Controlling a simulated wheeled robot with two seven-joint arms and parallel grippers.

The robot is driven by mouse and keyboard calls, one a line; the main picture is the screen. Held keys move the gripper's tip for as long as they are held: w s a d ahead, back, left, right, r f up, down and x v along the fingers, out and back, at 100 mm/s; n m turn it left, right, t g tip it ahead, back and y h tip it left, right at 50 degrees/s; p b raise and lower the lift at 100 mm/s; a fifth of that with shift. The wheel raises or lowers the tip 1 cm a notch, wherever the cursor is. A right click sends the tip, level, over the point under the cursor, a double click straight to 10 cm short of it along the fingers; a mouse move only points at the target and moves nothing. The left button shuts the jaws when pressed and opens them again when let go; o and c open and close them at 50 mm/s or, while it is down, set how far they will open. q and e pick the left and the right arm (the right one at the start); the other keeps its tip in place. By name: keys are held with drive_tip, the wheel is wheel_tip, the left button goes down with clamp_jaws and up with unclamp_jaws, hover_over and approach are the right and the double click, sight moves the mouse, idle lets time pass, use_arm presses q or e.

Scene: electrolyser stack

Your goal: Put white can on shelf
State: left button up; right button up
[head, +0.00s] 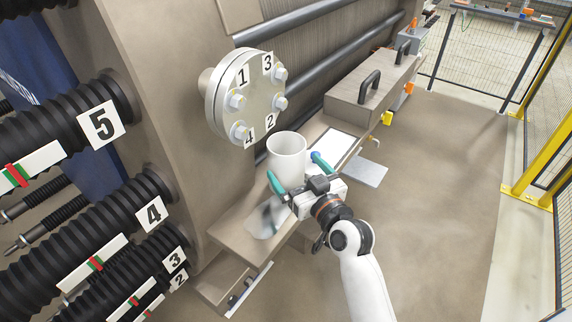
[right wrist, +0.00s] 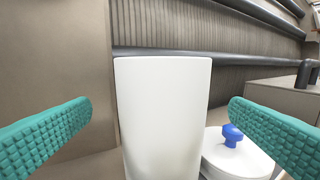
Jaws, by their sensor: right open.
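The white can (head: 287,148) is upright and open-topped over the brown shelf (head: 230,232) beside the machine; its base is hidden, so I cannot tell whether it touches the shelf. My right gripper (head: 293,170) is open, with one teal finger on each side of the can's front. In the right wrist view the white can (right wrist: 163,115) fills the middle between the fingers, with a gap on both sides and no contact showing. My left gripper is not in view.
A white round item with a blue knob (right wrist: 232,133) stands behind the can to the right. A bolted flange (head: 245,98) juts out above left. A brown box with black handles (head: 372,95) is farther back. Ribbed black hoses (head: 60,125) are at left. Open floor (head: 440,200) lies right.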

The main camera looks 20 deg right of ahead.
sight(279, 148)
drive_tip(key=shift+w+a+f, duration=0.1)
drive_tip(key=shift+w, duration=0.65)
drive_tip(key=w, duration=0.1)
drive_tip(key=w+p, duration=0.1)
drive_tip(key=w, duration=0.2)
drive_tip(key=shift+w+a+f, duration=0.25)
drive_tip(key=shift+a+f, duration=0.05)
drive_tip(key=shift+f, duration=0.05)
drive_tip(key=shift+c, duration=0.8)
drive_tip(key=shift+s, duration=0.1)
drive_tip(key=shift+c, duration=1.4)
drive_tip(key=c, duration=0.7)
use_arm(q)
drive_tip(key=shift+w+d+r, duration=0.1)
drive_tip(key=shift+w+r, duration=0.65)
use_arm(e)
drive_tip(key=shift+r, duration=0.1)
